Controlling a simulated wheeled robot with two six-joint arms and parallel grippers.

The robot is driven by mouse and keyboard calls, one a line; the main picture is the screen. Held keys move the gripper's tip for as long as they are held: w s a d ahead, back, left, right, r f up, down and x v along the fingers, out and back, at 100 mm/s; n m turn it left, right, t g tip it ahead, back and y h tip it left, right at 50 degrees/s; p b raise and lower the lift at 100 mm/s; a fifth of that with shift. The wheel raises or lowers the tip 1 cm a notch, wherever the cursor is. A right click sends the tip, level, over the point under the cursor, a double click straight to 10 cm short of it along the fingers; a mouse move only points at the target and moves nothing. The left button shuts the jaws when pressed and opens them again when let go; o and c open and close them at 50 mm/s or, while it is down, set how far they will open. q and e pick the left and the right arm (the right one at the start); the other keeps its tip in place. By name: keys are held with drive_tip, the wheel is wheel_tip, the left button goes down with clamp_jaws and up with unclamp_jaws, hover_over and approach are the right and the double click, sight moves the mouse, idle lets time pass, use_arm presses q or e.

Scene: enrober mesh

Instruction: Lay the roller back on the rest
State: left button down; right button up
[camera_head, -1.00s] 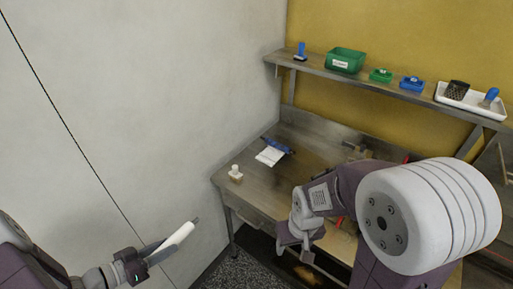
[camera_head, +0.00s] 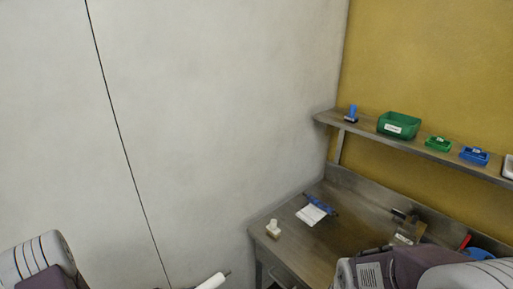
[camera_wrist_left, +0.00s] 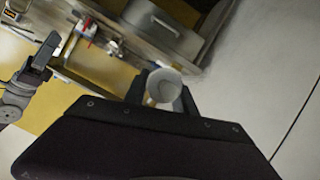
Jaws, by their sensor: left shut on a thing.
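The white roller (camera_head: 212,281) shows at the bottom edge of the head view, tilted, with a dark tip. In the left wrist view its round pale end (camera_wrist_left: 164,84) sits between the dark fingers of my left gripper (camera_wrist_left: 165,95), which is shut on it. The roller is in front of the pale wall, apart from the bench. My right gripper (camera_wrist_left: 42,58) shows at the left of the left wrist view; its opening is unclear. In the head view only part of my right arm shows. I cannot make out the rest for certain.
A steel bench (camera_head: 340,225) holds a pale block (camera_head: 273,228), a white sheet (camera_head: 311,214) with a blue-handled tool, and metal fittings (camera_head: 408,226). Above it, a wall shelf (camera_head: 365,133) carries a green bin (camera_head: 398,125) and small trays. The bench's left end is near the wall.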

drive_tip(key=n, duration=0.3)
drive_tip(key=s+n+g, duration=0.1)
drive_tip(key=shift+a+r+n, duration=0.3)
drive_tip(key=w+a+r+n+y, duration=0.4)
drive_tip(key=w+a+r+n, duration=0.75)
drive_tip(key=r+n, duration=0.2)
use_arm(q)
drive_tip(key=d+r+m+g+h, duration=0.1)
drive_tip(key=d+r+m+g, duration=0.2)
drive_tip(key=d, duration=0.4)
drive_tip(key=d+r+m+g+h, duration=0.1)
drive_tip(key=d+r+m+g, duration=0.2)
drive_tip(key=d+m+g, duration=0.2)
drive_tip(key=shift+d+g+h, duration=0.3)
drive_tip(key=shift+d+g, duration=0.4)
drive_tip(key=shift+d, duration=0.15)
use_arm(e)
drive_tip(key=shift+n, duration=0.25)
drive_tip(key=x, duration=0.4)
drive_tip(key=s+x, duration=0.1)
drive_tip(key=x, duration=0.8)
drive_tip(key=shift+s+a+f, duration=0.2)
drive_tip(key=shift+a, duration=0.2)
